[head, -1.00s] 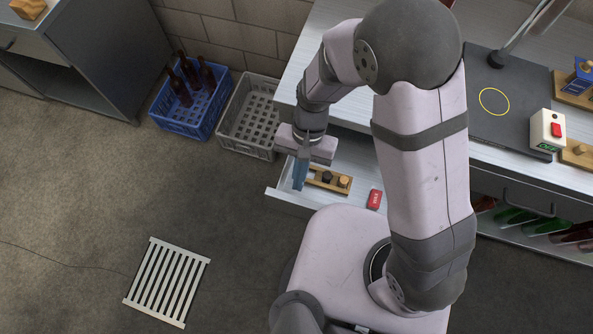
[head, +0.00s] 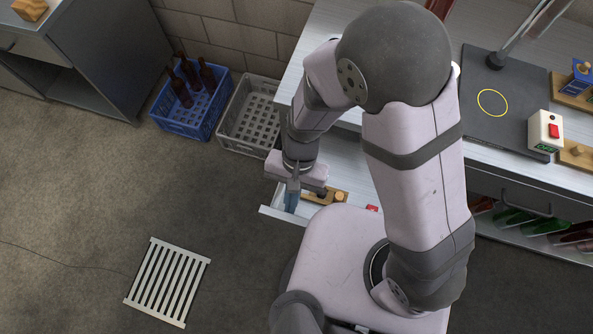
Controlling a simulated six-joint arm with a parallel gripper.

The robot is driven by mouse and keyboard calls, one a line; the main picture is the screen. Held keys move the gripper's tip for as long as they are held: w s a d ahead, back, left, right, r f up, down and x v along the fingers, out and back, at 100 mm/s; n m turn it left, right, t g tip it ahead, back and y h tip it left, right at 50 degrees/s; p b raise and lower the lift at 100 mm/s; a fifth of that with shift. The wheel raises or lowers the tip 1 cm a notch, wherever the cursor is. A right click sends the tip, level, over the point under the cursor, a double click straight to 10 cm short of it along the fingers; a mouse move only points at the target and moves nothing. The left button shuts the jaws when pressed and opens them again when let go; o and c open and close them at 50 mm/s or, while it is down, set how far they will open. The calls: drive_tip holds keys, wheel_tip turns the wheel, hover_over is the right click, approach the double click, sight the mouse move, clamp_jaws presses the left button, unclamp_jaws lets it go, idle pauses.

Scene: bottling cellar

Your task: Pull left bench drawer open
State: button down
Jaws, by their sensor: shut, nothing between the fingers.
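The left bench drawer (head: 270,211) is pulled out from under the pale bench, and I see down into its white inside. Its front panel runs along the lower left, and its right part is hidden behind my own body. My gripper (head: 291,203) points down at the drawer's front end, just behind the front panel. Its blue-grey fingers are together with nothing between them. I cannot tell whether they touch the panel. Any handle on the drawer's outer face is hidden.
In the drawer lie a wooden block with knobs (head: 340,196) and a red item (head: 372,208), partly hidden. A grey crate (head: 236,148) and a blue crate with bottles (head: 171,122) stand left of the bench.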

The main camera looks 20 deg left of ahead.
drive_tip(key=shift+w, duration=0.1)
idle(0.3)
drive_tip(key=shift+w, duration=0.6)
drive_tip(key=w, duration=0.1)
drive_tip(key=w+p, duration=0.1)
drive_tip(key=w, duration=0.1)
drive_tip(key=shift+r, duration=0.35)
drive_tip(key=v, duration=0.9)
drive_tip(key=shift+r, duration=0.15)
